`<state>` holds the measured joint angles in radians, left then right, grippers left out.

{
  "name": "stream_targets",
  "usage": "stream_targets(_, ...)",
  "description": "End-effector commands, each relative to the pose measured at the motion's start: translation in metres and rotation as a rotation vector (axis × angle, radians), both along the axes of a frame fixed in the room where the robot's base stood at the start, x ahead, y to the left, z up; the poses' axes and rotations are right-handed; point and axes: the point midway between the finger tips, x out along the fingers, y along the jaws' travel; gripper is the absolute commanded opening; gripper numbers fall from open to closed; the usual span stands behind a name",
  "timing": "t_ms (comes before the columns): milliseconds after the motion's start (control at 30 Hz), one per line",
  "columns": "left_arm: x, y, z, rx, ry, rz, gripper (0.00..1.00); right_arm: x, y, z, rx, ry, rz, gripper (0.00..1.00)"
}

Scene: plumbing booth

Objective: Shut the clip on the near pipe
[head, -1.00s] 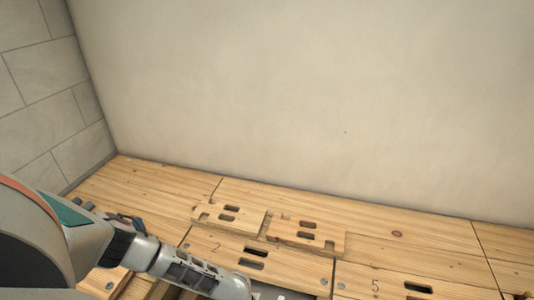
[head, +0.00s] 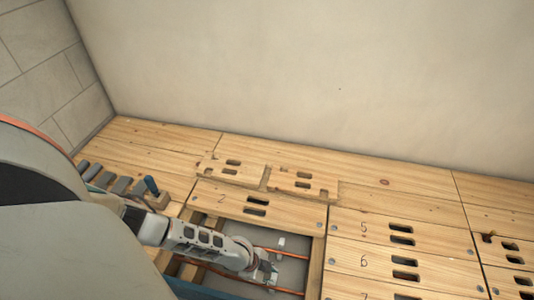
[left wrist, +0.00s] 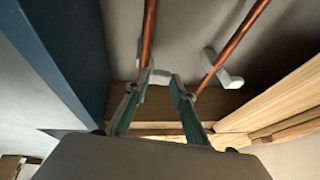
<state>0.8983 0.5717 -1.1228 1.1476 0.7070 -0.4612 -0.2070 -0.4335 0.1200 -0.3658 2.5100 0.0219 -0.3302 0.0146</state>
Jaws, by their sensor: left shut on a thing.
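Two copper pipes run through the open floor bay. The near pipe (head: 290,291) is also on the left in the left wrist view (left wrist: 148,35). The far pipe (head: 285,252) is on the right there (left wrist: 238,42). My left gripper (head: 268,273) reaches down into the bay. In the left wrist view its two fingertips (left wrist: 158,82) are on either side of the white clip (left wrist: 158,75) at the near pipe, shut on it. The fingers partly hide this clip, so I cannot tell whether it is latched. Another white clip (left wrist: 231,78) is at the far pipe. My right gripper is not in view.
Wooden floor panels surround the bay; panel 2 (head: 230,198) borders its back and panel 6 (head: 380,262) lies to its right. A blue bar (left wrist: 62,60) runs close along the left in the left wrist view. Tools in a wooden holder (head: 157,201) stand at left.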

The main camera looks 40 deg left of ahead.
Motion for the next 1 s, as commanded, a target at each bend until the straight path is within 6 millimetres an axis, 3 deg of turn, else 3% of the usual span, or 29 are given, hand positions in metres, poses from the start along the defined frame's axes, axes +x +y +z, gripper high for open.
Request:
stream_targets(67,0.004,-0.001,0.007,0.02,-0.039,0.0,0.02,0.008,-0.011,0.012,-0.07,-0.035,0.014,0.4)
stream_targets(300,-0.005,-0.004,0.004,0.079,-0.128,0.004,0.02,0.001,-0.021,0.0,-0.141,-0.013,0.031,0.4)
stream_targets(1000,-0.018,-0.007,-0.003,0.196,-0.303,-0.001,0.02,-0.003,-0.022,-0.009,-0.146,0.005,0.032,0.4)
